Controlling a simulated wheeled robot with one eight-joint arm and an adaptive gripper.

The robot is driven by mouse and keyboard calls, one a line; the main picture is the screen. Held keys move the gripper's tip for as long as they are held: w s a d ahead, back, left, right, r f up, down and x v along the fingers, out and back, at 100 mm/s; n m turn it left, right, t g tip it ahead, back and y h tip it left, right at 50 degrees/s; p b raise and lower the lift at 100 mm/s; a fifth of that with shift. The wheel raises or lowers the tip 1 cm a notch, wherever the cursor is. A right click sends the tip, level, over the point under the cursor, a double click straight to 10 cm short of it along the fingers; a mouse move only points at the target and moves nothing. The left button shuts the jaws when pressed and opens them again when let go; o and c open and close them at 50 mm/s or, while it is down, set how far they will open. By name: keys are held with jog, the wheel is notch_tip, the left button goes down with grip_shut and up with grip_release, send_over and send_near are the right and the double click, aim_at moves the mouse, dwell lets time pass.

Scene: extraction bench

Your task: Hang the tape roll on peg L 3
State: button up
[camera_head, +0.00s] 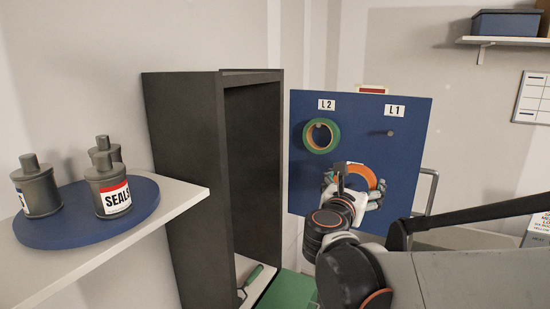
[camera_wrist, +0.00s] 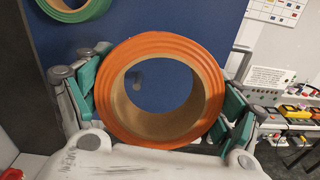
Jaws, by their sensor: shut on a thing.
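The orange tape roll (camera_head: 372,177) is held by my gripper (camera_head: 352,190) in front of the lower part of the blue peg board (camera_head: 410,150). In the wrist view the roll (camera_wrist: 213,88) is gripped from both sides by the fingers of my gripper (camera_wrist: 158,92), its hole facing the board. A small grey peg-like shape (camera_wrist: 138,77) shows through the hole; I cannot tell whether the roll is around it or in front of it. Labels L 2 and L 1 are readable; no L 3 label is readable, and my gripper and the roll cover part of the lower board.
A green tape roll (camera_head: 334,136) hangs on peg L 2. Peg L 1 (camera_head: 390,132) is bare. A dark open cabinet (camera_head: 185,150) stands left of the board. A white shelf (camera_head: 185,199) with a blue round tray (camera_head: 140,213) and grey containers is at the left.

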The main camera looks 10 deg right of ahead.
jog(key=w+a+f+b, duration=0.1)
jog(key=w+f, duration=0.3)
jog(key=f, duration=0.4)
jog(key=shift+f+x, duration=0.15)
jog(key=shift+x, duration=2.05)
jog(key=shift+f+x, duration=0.2)
jog(key=shift+x, duration=1.95)
jog(key=shift+w+d+f+b, duration=0.3)
jog(key=shift+w+f+b, duration=0.2)
jog(key=shift+w+b, duration=0.15)
jog(key=o, duration=1)
jog(key=shift+s, duration=0.1)
